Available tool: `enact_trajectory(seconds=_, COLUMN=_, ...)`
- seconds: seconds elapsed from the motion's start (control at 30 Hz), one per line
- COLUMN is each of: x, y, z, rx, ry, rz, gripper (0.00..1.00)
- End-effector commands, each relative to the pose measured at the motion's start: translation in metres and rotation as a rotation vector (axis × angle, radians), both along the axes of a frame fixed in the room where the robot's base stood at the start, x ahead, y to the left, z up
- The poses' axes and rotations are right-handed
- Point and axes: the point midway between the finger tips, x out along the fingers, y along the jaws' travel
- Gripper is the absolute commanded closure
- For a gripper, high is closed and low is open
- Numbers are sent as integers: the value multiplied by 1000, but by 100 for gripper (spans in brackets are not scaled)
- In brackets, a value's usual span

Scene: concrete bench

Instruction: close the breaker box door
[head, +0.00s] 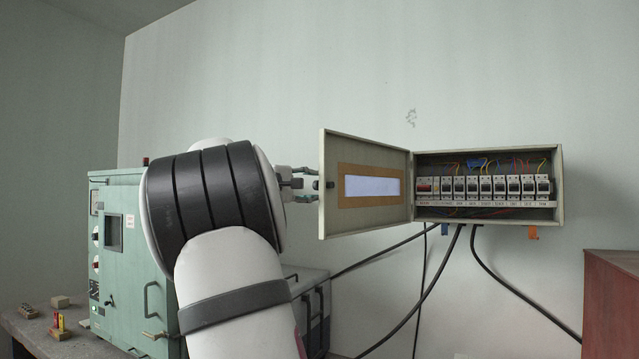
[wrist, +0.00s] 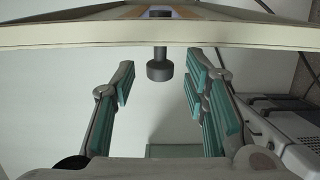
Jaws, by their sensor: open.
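The breaker box (head: 559,190) is on the wall at the right of the head view, with a row of breakers and coloured wires inside. Its door (head: 365,222) is hinged at the left side of the box and stands wide open toward the left. In the wrist view the door's edge (wrist: 160,37) crosses the top, and a round dark knob (wrist: 160,70) sticks out from it. My gripper (head: 310,184) is at the door's free left edge. In the wrist view my gripper (wrist: 158,92) is open, its teal-padded fingers on either side of the knob, with visible gaps to it.
A green cabinet (head: 125,262) with handles and gauges stands at the left. Small items (head: 60,324) lie on the bench (head: 25,345). Black cables (head: 432,290) hang below the box. A reddish-brown cabinet (head: 611,300) stands at the lower right. The wall area before the box opening looks clear.

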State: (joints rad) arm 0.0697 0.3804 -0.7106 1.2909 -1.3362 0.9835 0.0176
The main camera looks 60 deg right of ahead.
Motion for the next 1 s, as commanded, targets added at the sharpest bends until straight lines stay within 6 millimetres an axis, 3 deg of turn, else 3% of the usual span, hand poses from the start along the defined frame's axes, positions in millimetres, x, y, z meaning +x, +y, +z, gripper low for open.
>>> enact_trajectory(seconds=0.2, x=-4, y=-21, z=0, rx=0, ry=0, rz=0, gripper=59)
enact_trajectory(seconds=0.57, x=-3, y=-25, z=0, rx=1, ry=0, rz=1, gripper=59)
enact_trajectory(seconds=0.73, x=-4, y=-25, z=0, rx=1, ry=0, rz=1, gripper=98)
enact_trajectory(seconds=1.0, x=-4, y=-25, z=0, rx=1, ry=0, rz=4, gripper=100)
